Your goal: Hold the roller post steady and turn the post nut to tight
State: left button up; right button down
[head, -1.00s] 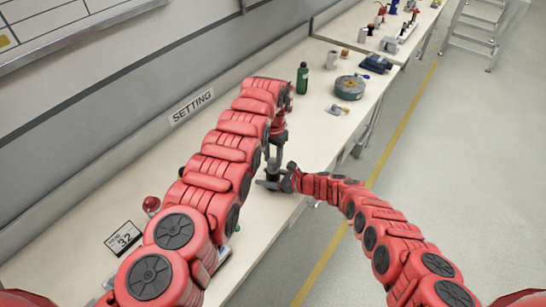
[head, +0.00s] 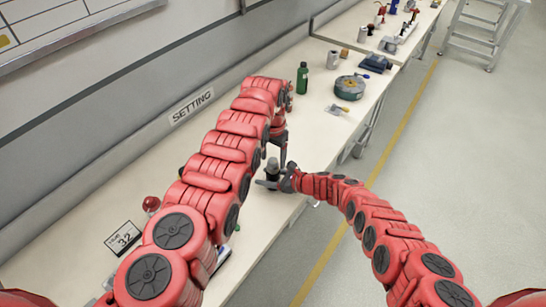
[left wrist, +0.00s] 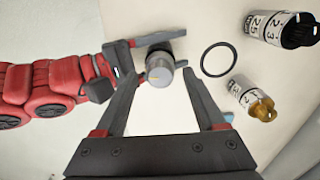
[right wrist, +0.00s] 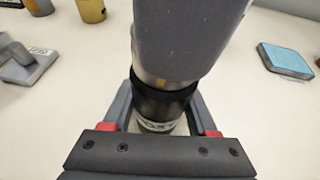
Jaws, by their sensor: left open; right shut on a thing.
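The roller post (head: 272,168) stands upright near the bench's front edge, dark with a lighter base. My right gripper (head: 278,183) is shut on its lower dark body, also seen in the right wrist view (right wrist: 163,104). In the left wrist view, a grey round top (left wrist: 160,74), apparently the post nut, lies between my left gripper's fingertips. My left gripper (head: 284,155) is open above the post, its fingers apart from that top. In the right wrist view a large grey shape hides the upper post; I cannot tell the nut's tightness.
A green bottle (head: 302,78) and a round grey-green device (head: 350,87) stand farther along the bench. A blue-topped block (right wrist: 286,59) sits to the right.

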aim_at(273, 160)
pick_arm(q)
notch_tip(273, 160, up, 12)
dwell(0.5)
jog(key=shift+f, duration=0.1)
pick_arm(e)
jog(key=shift+c, duration=0.5)
grip_release()
jog(key=shift+d, duration=0.1)
